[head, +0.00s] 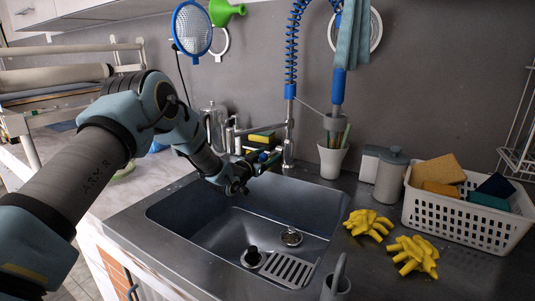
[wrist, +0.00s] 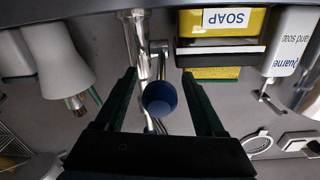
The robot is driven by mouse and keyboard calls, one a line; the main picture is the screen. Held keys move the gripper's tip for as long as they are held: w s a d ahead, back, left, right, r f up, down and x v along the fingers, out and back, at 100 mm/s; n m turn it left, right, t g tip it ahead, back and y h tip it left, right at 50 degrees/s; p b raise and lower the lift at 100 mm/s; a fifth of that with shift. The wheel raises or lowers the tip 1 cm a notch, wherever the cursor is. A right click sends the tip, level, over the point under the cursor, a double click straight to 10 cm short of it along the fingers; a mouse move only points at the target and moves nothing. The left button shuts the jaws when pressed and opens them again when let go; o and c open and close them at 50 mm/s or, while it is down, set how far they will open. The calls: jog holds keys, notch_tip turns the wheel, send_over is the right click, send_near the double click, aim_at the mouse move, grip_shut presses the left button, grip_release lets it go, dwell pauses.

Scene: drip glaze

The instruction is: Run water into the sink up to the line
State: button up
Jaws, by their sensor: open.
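The steel sink (head: 215,235) is dark inside, with no water visible; I cannot make out a fill line. The tap has a chrome body (head: 288,150) behind the sink and a blue coiled hose (head: 292,45) above. My gripper (head: 240,185) is over the sink's back left, left of the tap. In the wrist view it is open (wrist: 159,76), with a blue round end (wrist: 160,98) between its fingers, apparently part of the tap. I cannot tell whether they touch. The tap's chrome pipe (wrist: 138,45) stands beyond.
A black knob-like piece (head: 252,257) and a slotted rack (head: 289,270) are in the sink. Yellow gloves (head: 414,255) and a white basket (head: 465,215) of sponges stand right. A white cup (head: 333,160) is behind. A soap box (wrist: 222,22) and soap bottle (wrist: 291,40) are near the gripper.

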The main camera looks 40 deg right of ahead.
jog(key=shift+d, duration=0.15)
grip_shut()
dwell(0.5)
dwell(0.9)
